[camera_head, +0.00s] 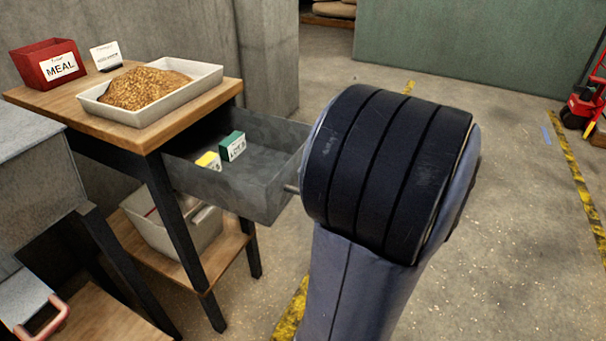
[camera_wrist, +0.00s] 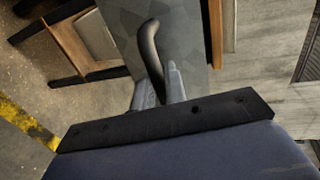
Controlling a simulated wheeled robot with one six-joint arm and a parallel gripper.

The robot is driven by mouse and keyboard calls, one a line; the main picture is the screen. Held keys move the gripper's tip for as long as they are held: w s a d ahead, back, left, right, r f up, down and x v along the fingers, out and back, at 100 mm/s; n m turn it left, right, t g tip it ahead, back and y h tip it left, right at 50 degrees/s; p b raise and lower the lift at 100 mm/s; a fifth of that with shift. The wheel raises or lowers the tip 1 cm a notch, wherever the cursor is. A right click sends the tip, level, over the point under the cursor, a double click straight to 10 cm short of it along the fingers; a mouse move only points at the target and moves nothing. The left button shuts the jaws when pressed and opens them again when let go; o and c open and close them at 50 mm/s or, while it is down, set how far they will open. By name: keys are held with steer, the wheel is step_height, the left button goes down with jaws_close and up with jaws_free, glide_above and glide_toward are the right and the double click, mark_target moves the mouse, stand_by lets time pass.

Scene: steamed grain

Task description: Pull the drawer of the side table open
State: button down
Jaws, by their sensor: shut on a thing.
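The side table (camera_head: 160,130) stands at the left with a wooden top and black legs. Its grey drawer (camera_head: 222,188) is pulled well out to the right. Inside lie a green box (camera_head: 232,145) and a yellow box (camera_head: 208,161). The drawer's front end is partly hidden behind my arm. In the wrist view, the drawer front (camera_wrist: 188,40) shows as a grey panel with a dark curved handle (camera_wrist: 150,42). My gripper (camera_wrist: 160,84) is shut on this handle, one finger on each side. In the head view my arm hides the gripper.
On the tabletop are a white tray of grain (camera_head: 205,78), a red MEAL bin (camera_head: 68,76) and a small card (camera_head: 106,56). A pale bin (camera_head: 190,240) sits on the lower shelf. A grey cabinet (camera_head: 30,180) stands at near left. Open floor (camera_head: 530,250) lies right.

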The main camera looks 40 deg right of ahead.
steer(key=shift+s, duration=0.1)
stand_by(0.3)
steer(key=c, duration=1.8)
jaws_free()
steer(key=shift+d, duration=0.1)
steer(key=p+v, duration=0.2)
steer(key=v, duration=0.9)
steer(key=shift+p, duration=0.35)
steer(key=shift+b+x, duration=1.35)
steer(key=shift+x, duration=4.35)
